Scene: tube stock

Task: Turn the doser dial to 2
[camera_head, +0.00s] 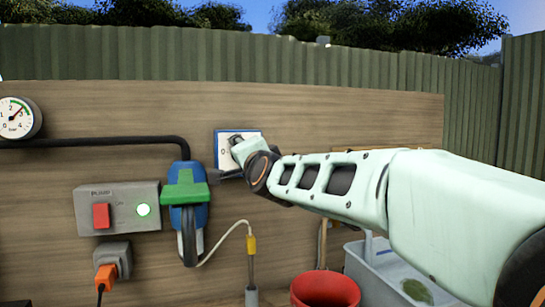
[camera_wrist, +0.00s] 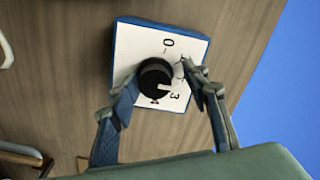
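The doser dial is a round black knob (camera_wrist: 155,76) on a square white plate with a blue edge (camera_wrist: 196,46). The plate carries the digits 0, 3 and 4; the marks between 0 and 3 are partly covered by a finger. A small white mark on the knob seems to face the side of 3 and 4, but I cannot read it exactly. My gripper (camera_wrist: 161,76) is open, one finger at each side of the knob in the wrist view; contact cannot be told. In the head view the plate (camera_head: 222,138) is partly hidden behind my gripper.
A pump box (camera_head: 118,207) with a red switch and lit green lamp is left of the dial. A blue valve with a green handle (camera_head: 185,190) sits close by on a black pipe. A pressure gauge (camera_head: 17,117), red bucket (camera_head: 325,290) and grey tub (camera_head: 375,272) stand around.

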